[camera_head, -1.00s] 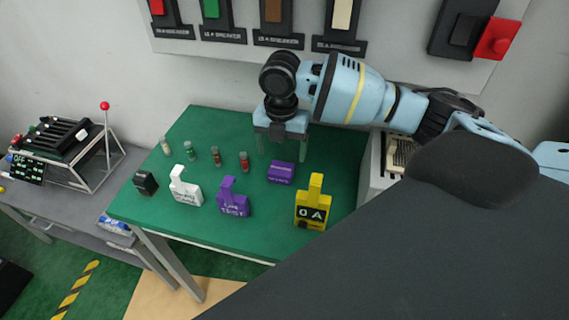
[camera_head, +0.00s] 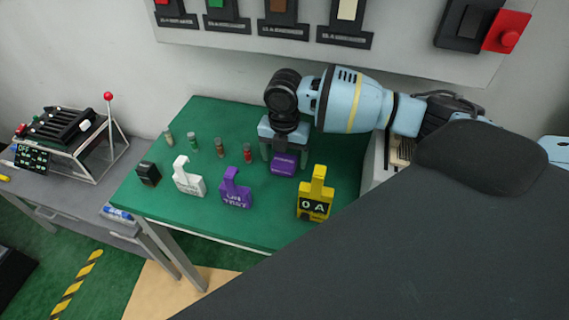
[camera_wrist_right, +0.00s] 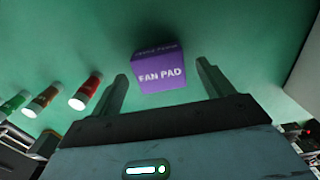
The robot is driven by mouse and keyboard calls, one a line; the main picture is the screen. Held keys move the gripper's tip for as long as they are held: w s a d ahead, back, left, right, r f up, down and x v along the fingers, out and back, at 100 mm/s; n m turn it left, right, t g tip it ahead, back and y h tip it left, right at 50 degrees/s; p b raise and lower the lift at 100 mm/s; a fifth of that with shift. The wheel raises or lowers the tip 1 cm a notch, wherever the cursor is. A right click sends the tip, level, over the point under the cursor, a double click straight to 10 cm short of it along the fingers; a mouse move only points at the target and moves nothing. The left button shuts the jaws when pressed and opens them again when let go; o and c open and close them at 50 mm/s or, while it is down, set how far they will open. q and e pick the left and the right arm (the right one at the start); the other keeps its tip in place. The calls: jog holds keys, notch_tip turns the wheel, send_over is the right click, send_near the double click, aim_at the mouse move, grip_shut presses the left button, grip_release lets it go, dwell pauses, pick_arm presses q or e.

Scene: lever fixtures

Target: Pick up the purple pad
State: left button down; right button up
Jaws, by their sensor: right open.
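The purple pad (camera_head: 284,164) is a small block on the green table (camera_head: 208,112). In the right wrist view the pad (camera_wrist_right: 160,72) shows the white words "FAN PAD". My right gripper (camera_head: 285,150) is above the table at the pad's far side, jaws downward. In the wrist view the open fingers of my right gripper (camera_wrist_right: 163,80) stand to the left and right of the pad, with green table showing on both sides. The fingers are apart from it and hold nothing. My left gripper is not in view.
A purple tag (camera_head: 237,190), a white tag (camera_head: 188,178), a yellow "0A" tag (camera_head: 315,198) and a black block (camera_head: 148,174) stand on the table. Several small cylinders, including a red one (camera_head: 247,153), stand left of the pad. A wall panel (camera_head: 410,62) is behind.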

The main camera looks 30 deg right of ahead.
jog(key=shift+f, duration=0.9)
jog(key=c, duration=1.1)
jog(key=shift+o, duration=0.2)
jog(key=shift+r, duration=0.1)
